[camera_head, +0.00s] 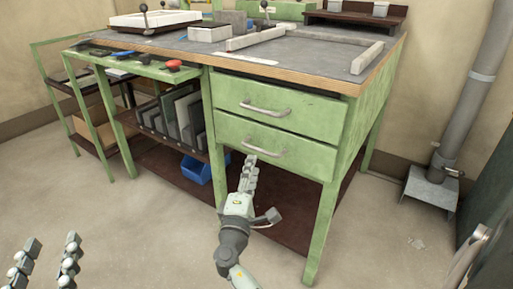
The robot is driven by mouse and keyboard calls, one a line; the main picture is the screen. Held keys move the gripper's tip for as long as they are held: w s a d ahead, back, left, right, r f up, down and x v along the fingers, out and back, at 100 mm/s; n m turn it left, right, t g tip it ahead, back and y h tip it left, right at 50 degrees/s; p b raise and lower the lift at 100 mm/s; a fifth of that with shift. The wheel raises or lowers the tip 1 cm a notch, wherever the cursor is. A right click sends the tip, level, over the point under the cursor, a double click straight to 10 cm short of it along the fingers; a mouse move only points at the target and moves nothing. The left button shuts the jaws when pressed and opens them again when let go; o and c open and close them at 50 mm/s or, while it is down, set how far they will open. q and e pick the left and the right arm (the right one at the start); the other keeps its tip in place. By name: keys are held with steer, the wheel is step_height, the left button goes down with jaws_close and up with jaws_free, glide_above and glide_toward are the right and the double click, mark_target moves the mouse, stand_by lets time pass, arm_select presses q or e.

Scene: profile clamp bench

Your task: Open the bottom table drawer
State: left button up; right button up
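The green table has two drawers under its worktop. The bottom drawer (300,157) is closed, its front in line with the top drawer (315,113). Its curved metal handle (265,153) runs across the front. My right gripper (250,163) is raised from below, with its fingertips close to the left end of this handle. I cannot tell whether they touch it. Its fingers overlap in this view, so their opening is hidden. My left gripper (50,247) is at the bottom left, far from the drawers, with its two fingers apart and nothing between them.
A brown lower shelf (285,217) lies under the drawers, with a blue bin (196,168) to the left. Upright grey plates (183,118) stand in a rack. A grey pipe (470,105) stands at the right wall. The floor in front of the drawers is clear.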

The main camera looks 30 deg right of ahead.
mark_target(257, 149)
steer(key=x, duration=0.7)
steer(key=shift+w+d+r+p, duration=0.15)
steer(key=shift+w+r+p, duration=0.1)
steer(key=shift+w+p, duration=0.1)
arm_select(q)
steer(key=f, duration=0.1)
steer(key=a+f+g, duration=0.1)
steer(key=f, duration=0.1)
steer(key=shift+w+a+g+y, duration=0.2)
steer(key=shift+g+y, duration=0.1)
steer(key=shift+y, duration=0.1)
arm_select(e)
steer(key=shift+c, duration=0.4)
jaws_close()
